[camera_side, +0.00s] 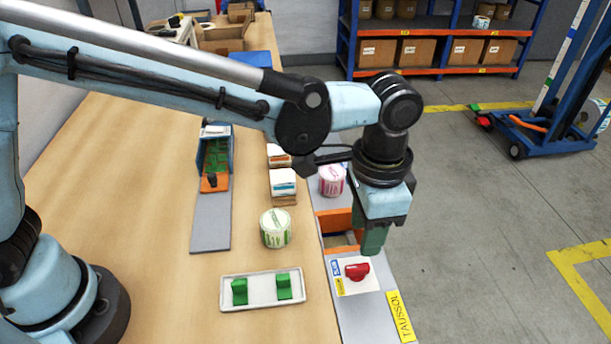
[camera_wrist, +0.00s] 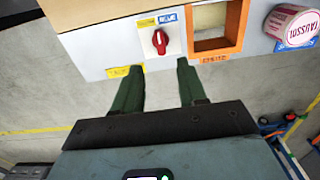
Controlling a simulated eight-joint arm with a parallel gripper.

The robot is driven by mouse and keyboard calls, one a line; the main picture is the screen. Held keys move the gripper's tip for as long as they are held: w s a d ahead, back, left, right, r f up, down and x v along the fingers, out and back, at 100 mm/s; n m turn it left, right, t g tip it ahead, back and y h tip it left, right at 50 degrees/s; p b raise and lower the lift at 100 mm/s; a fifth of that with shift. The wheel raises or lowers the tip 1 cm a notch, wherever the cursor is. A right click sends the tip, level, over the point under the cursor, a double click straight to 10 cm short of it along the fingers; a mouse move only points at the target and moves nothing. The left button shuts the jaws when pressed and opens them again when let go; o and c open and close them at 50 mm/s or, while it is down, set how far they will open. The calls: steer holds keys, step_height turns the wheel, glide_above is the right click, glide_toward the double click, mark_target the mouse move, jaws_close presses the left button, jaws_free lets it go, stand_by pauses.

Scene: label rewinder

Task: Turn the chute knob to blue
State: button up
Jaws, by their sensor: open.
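The chute knob (camera_side: 357,271) is red with a raised grip and sits on a white plate (camera_side: 372,284). It also shows in the wrist view (camera_wrist: 160,41), its grip running roughly up and down there. A blue label (camera_side: 335,267) and a yellow label (camera_side: 340,285) lie along one edge of the plate. In the wrist view the blue label (camera_wrist: 168,18) is up and right of the knob, the yellow one (camera_wrist: 146,22) up and left. I cannot tell which label the knob points to.
An orange-framed opening (camera_wrist: 216,44) is beside the knob plate. A pink-and-white roll (camera_side: 332,180) stands farther along the panel. A green-and-white roll (camera_side: 275,228) and a white tray (camera_side: 262,304) with green pieces are on the table. Open floor lies right of the panel.

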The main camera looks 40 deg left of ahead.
mark_target(358, 266)
step_height(358, 266, down, 9)
steer(key=shift+f, duration=0.1)
stand_by(0.4)
jaws_close()
